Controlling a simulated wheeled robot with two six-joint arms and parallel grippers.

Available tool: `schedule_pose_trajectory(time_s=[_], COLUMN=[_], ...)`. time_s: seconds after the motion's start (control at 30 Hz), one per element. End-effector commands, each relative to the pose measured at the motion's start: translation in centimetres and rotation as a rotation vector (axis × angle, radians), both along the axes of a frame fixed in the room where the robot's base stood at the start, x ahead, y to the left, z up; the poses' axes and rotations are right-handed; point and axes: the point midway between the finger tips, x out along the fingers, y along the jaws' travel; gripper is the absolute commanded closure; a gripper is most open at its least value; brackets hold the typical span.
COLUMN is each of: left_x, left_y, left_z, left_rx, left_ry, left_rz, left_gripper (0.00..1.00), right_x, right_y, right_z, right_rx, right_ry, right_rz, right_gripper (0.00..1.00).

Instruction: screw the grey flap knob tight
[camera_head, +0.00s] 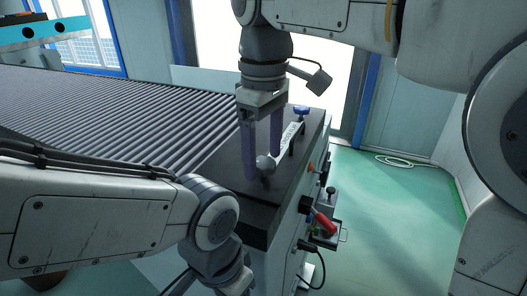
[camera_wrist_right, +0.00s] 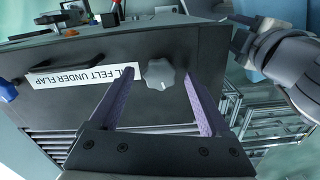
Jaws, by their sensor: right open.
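The grey flap knob (camera_wrist_right: 160,74) is a lobed knob on the dark top of the panel fixture. It also shows in the head view (camera_head: 265,166), partly hidden by a finger. My right gripper (camera_head: 263,166) points down over it with its two purple fingers apart.
A white label strip (camera_head: 290,135) lies beside the knob, with a dark bar along it. A blue knob (camera_head: 301,110) stands at the far corner. A roller conveyor (camera_head: 120,110) is on the left. A red-handled part (camera_head: 324,220) sticks out of the fixture's right side.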

Motion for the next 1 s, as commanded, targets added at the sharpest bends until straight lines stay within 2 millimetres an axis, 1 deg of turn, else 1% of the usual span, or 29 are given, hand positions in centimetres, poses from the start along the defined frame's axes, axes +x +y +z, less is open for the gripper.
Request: schedule_pose_trajectory(time_s=[0.3, 0.37, 0.4, 0.47, 0.5, 0.53, 0.77, 1.0], left_x=[0.00, 0.00, 0.00, 0.00, 0.00, 0.00, 0.00, -0.01], left_y=[0.00, 0.00, 0.00, 0.00, 0.00, 0.00, 0.00, 0.00], left_z=[0.00, 0.00, 0.00, 0.00, 0.00, 0.00, 0.12, 0.65], left_rx=[0.000, 0.000, 0.000, 0.000, 0.000, 0.000, 0.000, 0.000], left_ry=[0.000, 0.000, 0.000, 0.000, 0.000, 0.000, 0.000, 0.000], left_rz=[0.000, 0.000, 0.000, 0.000, 0.000, 0.000, 0.000, -0.001], left_gripper=[0.50, 0.50, 0.50, 0.50, 0.50, 0.50, 0.50, 0.50], right_x=[0.00, 0.00, 0.00, 0.00, 0.00, 0.00, -0.01, 0.00], right_y=[-0.08, -0.08, -0.08, -0.08, -0.08, -0.08, -0.07, -0.05], right_z=[-0.26, -0.26, -0.26, -0.25, -0.25, -0.25, -0.20, -0.11], right_rx=[0.000, 0.000, 0.000, 0.000, 0.000, 0.000, 0.000, 0.000], right_ry=[0.000, 0.000, 0.000, 0.000, 0.000, 0.000, 0.000, 0.000], right_rz=[-0.001, -0.001, -0.001, -0.001, -0.001, -0.001, -0.018, -0.120], right_gripper=[0.19, 0.42, 0.57, 0.80, 0.95, 1.00, 1.00, 1.00])
